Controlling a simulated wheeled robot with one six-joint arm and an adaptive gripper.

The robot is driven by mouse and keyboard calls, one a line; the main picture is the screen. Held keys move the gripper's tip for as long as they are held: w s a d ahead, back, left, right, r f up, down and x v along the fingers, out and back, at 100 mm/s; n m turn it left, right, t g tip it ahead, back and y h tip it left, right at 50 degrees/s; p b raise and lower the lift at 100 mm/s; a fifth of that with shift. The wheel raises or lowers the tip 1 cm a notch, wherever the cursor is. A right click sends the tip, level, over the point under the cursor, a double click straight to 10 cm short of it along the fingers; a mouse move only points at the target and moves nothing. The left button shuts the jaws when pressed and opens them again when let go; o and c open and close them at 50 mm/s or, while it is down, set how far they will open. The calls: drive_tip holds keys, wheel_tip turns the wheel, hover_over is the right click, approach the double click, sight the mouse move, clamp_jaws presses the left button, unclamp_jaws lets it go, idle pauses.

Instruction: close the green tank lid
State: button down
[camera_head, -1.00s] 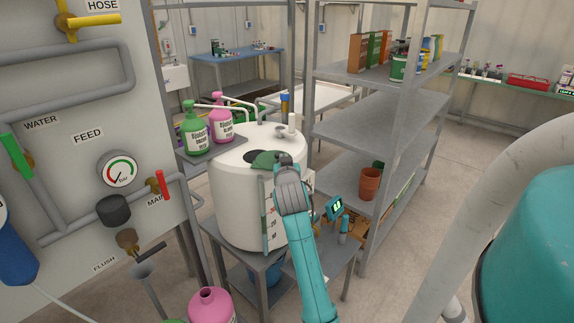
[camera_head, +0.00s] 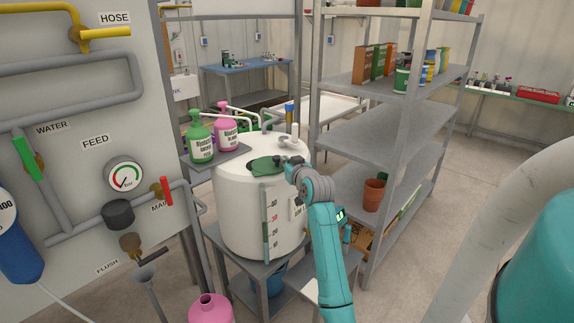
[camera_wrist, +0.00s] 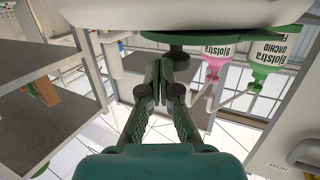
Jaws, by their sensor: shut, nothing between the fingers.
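The white tank (camera_head: 235,205) stands on a grey stand, with a level scale on its front. Its green lid (camera_head: 265,165) is on the tank top, near the front, with a little of a dark opening at its left edge. I cannot tell whether it lies fully flat. My gripper (camera_head: 290,161) is at the lid's right side, its fingers partly hidden by my wrist. In the wrist view, my gripper (camera_wrist: 161,68) is shut and empty, its fingertips close to the dark green lid (camera_wrist: 190,52). I cannot tell whether they touch.
A green bottle (camera_head: 200,138) and a pink bottle (camera_head: 227,134) stand on a small shelf left of the tank. Pipes and a white stub rise from the tank top. A grey shelving rack (camera_head: 375,135) stands close on the right. A valve panel (camera_head: 90,215) fills the left.

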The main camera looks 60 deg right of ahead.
sight(280, 164)
drive_tip(key=shift+x, duration=1.2)
drive_tip(key=shift+w+d+r, duration=0.1)
drive_tip(key=shift+w+d, duration=0.2)
drive_tip(key=shift+w, duration=0.2)
drive_tip(key=shift+w+d+r, duration=0.1)
drive_tip(key=shift+w+d, duration=0.25)
drive_tip(key=shift+w, duration=0.2)
